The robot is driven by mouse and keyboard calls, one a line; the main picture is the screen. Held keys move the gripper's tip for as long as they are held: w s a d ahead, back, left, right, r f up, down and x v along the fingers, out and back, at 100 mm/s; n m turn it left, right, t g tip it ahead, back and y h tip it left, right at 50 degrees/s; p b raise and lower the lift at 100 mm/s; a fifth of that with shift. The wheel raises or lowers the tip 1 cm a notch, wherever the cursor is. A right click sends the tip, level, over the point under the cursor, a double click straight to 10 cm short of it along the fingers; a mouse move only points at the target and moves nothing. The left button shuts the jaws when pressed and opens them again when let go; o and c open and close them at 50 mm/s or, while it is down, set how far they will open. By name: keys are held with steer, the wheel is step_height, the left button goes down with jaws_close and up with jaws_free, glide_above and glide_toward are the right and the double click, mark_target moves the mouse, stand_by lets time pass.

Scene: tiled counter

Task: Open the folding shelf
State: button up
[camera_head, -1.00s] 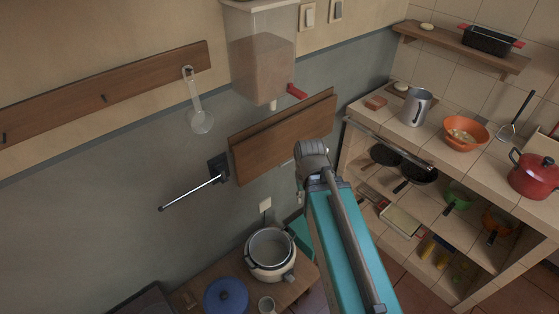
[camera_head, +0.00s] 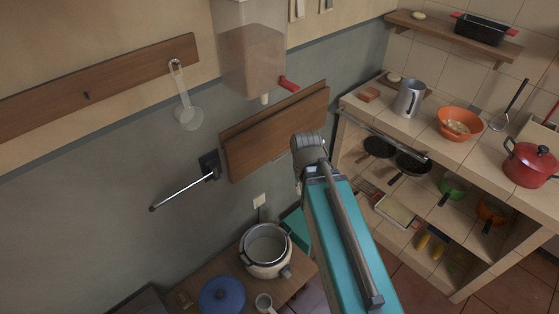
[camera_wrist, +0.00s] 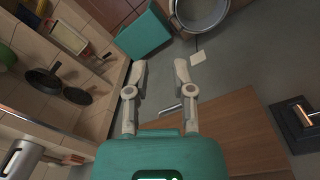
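The folding shelf (camera_head: 270,140) is a brown wooden panel lying folded flat against the grey wall, with a second board edge behind its top. In the wrist view its panel (camera_wrist: 245,130) fills the lower right. A small metal handle (camera_wrist: 170,108) shows beside the panel's edge, below and between my fingers in the picture. My gripper (camera_wrist: 160,72) is open and empty, its fingers apart in front of the grey wall. In the head view my arm covers the area right of the shelf and hides the fingers. I cannot tell the distance from fingers to handle.
A metal rod (camera_head: 185,191) sticks out from the wall left of the shelf. A dispenser (camera_head: 250,50) with a red lever hangs above it. A pot (camera_head: 267,245) stands on a low table below. The tiled counter (camera_head: 450,150) with pans is on the right.

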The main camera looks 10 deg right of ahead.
steer(key=w+d+f+m+t+h+b, duration=0.1)
steer(key=w+d+f+m+h+b, duration=0.2)
steer(key=f+b, duration=0.35)
steer(key=w+f+h+b, duration=0.2)
steer(key=w+f+b, duration=0.3)
steer(key=b, duration=0.2)
steer(key=m+t+h+b, duration=0.5)
steer(key=t+h+b, duration=0.7)
steer(key=b, duration=2.6)
glide_toward(280, 158)
step_height(280, 158, down, 2)
steer(key=s+a, duration=0.1)
steer(key=s, duration=0.1)
steer(key=shift+w+a+f+t, duration=0.1)
steer(key=shift+a+t, duration=0.1)
steer(key=shift+a, duration=0.2)
steer(key=shift+w+a+f+t, duration=0.1)
steer(key=shift+a+f+t, duration=0.1)
steer(key=shift+a, duration=0.15)
steer(key=shift+d+r, duration=0.1)
steer(key=shift+r, duration=0.05)
steer(key=p+x, duration=0.5)
steer(key=x, duration=0.8)
steer(key=shift+w+d+r, duration=0.1)
steer(key=shift+w+d, duration=0.1)
jaws_close()
